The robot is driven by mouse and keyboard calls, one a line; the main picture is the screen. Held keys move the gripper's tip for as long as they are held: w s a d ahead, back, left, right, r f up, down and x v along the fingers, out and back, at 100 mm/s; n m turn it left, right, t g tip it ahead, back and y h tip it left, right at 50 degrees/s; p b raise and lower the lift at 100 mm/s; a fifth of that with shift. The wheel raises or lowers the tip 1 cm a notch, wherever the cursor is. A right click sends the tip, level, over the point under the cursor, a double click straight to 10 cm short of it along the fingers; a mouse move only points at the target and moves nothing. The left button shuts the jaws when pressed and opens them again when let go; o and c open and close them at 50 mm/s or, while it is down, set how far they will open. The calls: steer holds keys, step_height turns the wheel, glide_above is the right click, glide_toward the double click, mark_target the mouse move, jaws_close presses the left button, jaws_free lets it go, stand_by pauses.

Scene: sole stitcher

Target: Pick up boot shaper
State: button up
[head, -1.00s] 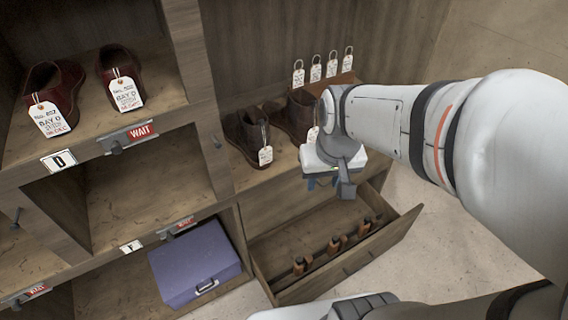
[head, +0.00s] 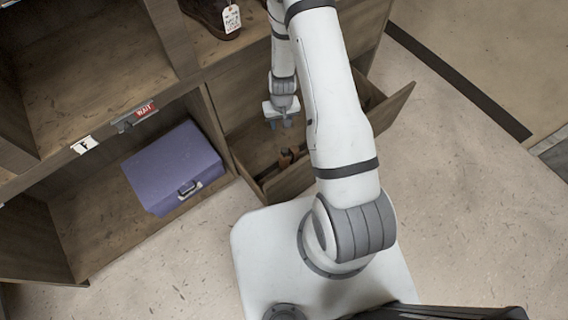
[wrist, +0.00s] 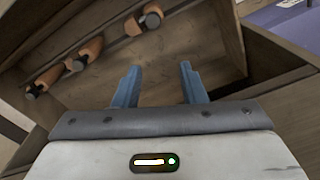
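Several orange-brown wooden pieces with dark round ends, which look like boot shapers, sit along a dark bar in the open drawer (head: 240,146). In the wrist view one piece (wrist: 88,48) is at upper left, with others (wrist: 43,80) (wrist: 132,26) beside it. In the head view one piece (head: 286,158) shows partly; my arm hides the rest. My gripper (head: 281,124) is above the drawer. In the wrist view my gripper (wrist: 160,70) has its two blue fingers apart, with nothing between them. The pieces are to the left of and beyond the fingers, apart from them.
A purple case (head: 172,165) sits in the lower shelf bay left of the drawer. A dark shoe with a tag (head: 232,18) is on the shelf above. The drawer's walls (head: 394,108) rise around the pieces. The floor (head: 470,200) at right is clear.

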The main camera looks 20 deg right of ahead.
steer(key=b, duration=0.2)
glide_toward(284, 149)
steer(key=f, duration=0.5)
steer(key=shift+s+a+f, duration=0.1)
steer(key=shift+a+f, duration=0.05)
steer(key=shift+a, duration=0.1)
steer(key=f+b, duration=0.6)
steer(key=f, duration=0.1)
steer(key=shift+d+f, duration=0.1)
steer(key=shift+d, duration=0.1)
steer(key=shift+c, duration=0.5)
jaws_close()
